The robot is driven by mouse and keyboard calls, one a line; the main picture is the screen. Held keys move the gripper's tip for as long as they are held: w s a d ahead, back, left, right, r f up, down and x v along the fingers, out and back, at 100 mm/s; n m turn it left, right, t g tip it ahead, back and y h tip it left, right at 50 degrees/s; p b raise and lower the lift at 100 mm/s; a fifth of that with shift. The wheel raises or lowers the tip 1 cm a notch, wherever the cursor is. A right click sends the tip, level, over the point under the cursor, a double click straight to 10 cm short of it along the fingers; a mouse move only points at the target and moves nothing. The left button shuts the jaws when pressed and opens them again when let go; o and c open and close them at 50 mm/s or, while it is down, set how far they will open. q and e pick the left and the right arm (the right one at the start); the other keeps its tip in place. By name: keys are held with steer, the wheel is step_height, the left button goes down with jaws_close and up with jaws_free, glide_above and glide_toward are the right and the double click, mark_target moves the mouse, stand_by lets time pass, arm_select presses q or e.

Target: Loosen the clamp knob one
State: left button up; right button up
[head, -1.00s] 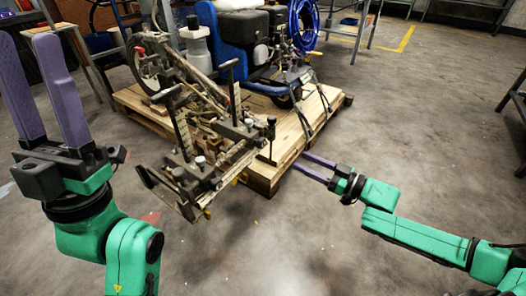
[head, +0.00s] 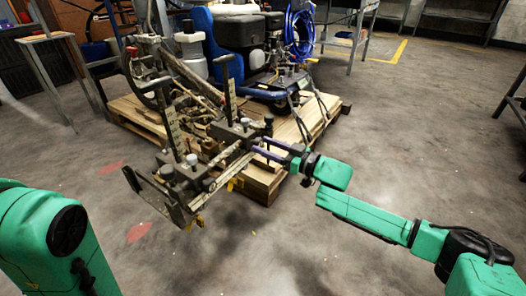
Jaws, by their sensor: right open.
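The line striper's clamp assembly (head: 205,175) juts forward off the front of the wooden pallet. It carries several small knobs: a pale one (head: 192,159), another pale one (head: 167,171) and a dark one on a stem (head: 268,121). I cannot tell which is clamp knob one. My right gripper (head: 259,146) is open, its two purple fingers pointing left at the right end of the assembly, just below the dark knob. Whether the fingers touch anything is unclear. My left arm (head: 55,235) shows at the lower left; its gripper is out of the frame.
The striper (head: 235,35), with a blue hose coil (head: 300,30), stands on the pallet (head: 262,182). Upright T-handles (head: 225,80) rise from the assembly. A workbench (head: 50,40) is at the left. The floor (head: 400,150) at the right and front is clear.

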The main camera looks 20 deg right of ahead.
steer(key=shift+w+a, duration=0.35)
steer(key=shift+w, duration=0.1)
jaws_close()
steer(key=shift+r, duration=0.1)
